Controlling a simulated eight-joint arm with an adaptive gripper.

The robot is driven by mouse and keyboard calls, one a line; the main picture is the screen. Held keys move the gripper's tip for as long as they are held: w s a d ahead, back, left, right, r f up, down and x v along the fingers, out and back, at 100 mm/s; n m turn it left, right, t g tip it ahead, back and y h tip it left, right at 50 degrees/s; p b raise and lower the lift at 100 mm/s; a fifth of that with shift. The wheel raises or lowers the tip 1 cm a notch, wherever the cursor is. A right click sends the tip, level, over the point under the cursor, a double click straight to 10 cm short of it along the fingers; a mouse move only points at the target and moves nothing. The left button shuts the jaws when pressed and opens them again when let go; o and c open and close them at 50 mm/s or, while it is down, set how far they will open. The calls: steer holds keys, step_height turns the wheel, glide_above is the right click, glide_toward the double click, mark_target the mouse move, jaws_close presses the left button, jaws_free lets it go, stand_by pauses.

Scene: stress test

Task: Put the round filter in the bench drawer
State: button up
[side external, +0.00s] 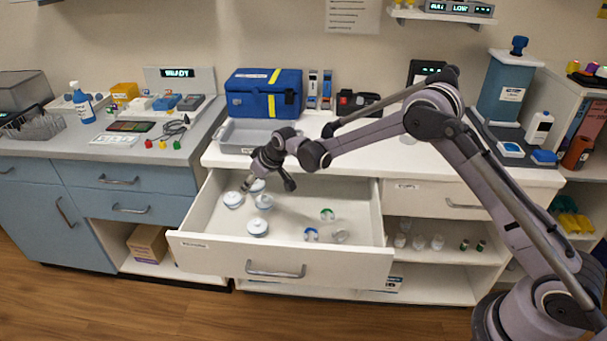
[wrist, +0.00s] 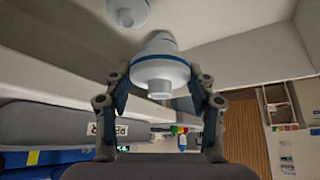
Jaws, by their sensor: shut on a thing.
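The bench drawer (side external: 215,252) is pulled open in the side view. My gripper (side external: 250,184) is over its back left part, pointing down. In the wrist view my gripper (wrist: 160,88) is shut on a round filter (wrist: 160,72), white with a blue band and a short spout. The fingers sit on either side of it. Another round white filter (wrist: 128,12) shows beyond it. In the side view several similar round filters (side external: 257,227) lie in the drawer's left half. I cannot tell whether the held filter touches the drawer floor.
A grey tray (side external: 232,146) and a blue bag (side external: 264,94) stand on the counter behind. The drawer's front middle floor is clear.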

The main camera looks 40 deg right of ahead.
steer(key=w+a+f, duration=0.1)
steer(key=a+f, duration=0.1)
steer(key=a, duration=0.1)
steer(key=w+a+f, duration=0.1)
steer(key=a+f, duration=0.1)
steer(key=a, duration=0.2)
steer(key=w+a+f, duration=0.1)
steer(key=a+f, duration=0.2)
steer(key=a, duration=0.1)
steer(key=shift+f, duration=1.95)
steer(key=shift+f, duration=0.15)
steer(key=o, duration=1)
